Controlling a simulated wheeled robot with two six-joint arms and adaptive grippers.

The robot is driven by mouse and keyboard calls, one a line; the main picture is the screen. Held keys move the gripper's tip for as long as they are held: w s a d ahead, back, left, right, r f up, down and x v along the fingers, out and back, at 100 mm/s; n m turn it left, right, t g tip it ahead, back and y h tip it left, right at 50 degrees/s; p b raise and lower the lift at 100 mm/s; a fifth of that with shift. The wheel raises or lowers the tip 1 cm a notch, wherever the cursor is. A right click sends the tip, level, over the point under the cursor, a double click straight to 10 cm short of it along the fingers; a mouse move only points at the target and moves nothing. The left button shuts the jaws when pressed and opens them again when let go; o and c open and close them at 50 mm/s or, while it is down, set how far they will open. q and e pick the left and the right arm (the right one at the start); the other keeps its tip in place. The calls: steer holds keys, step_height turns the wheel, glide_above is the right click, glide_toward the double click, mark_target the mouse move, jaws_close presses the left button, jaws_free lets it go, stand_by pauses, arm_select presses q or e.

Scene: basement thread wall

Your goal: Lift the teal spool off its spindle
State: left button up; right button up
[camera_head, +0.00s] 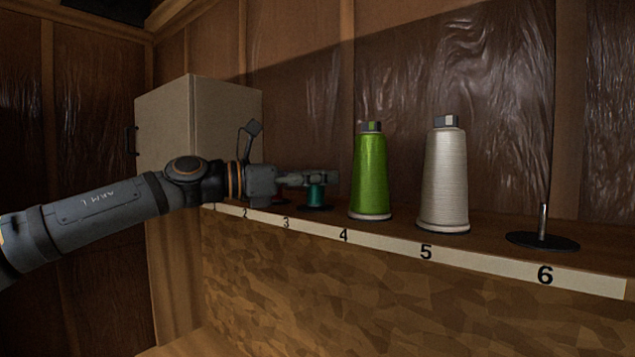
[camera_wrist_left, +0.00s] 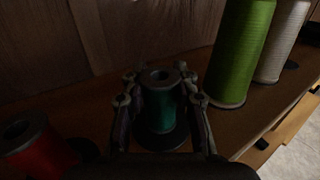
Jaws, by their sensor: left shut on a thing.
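My left gripper (camera_head: 318,179) reaches in from the left at the spool's upper part. In the wrist view its fingers (camera_wrist_left: 160,104) stand on both sides of the spool, shut on it. The spindle inside is hidden, and I cannot tell whether the spool is clear of its base. My right gripper is not in view.
A lime green cone (camera_head: 369,175) stands at 4, close right of the gripper, and a pale grey cone (camera_head: 443,180) at 5. Place 6 has a bare spindle (camera_head: 543,222). A red spool (camera_wrist_left: 32,143) is to the left. A beige cabinet (camera_head: 165,130) stands behind my arm.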

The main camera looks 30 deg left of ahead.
arm_select(q)
step_height(320, 180, up, 18)
steer(key=p, duration=0.7)
steer(key=shift+f, duration=0.15)
step_height(320, 180, up, 4)
steer(key=shift+d+p, duration=0.1)
steer(key=shift+p, duration=0.65)
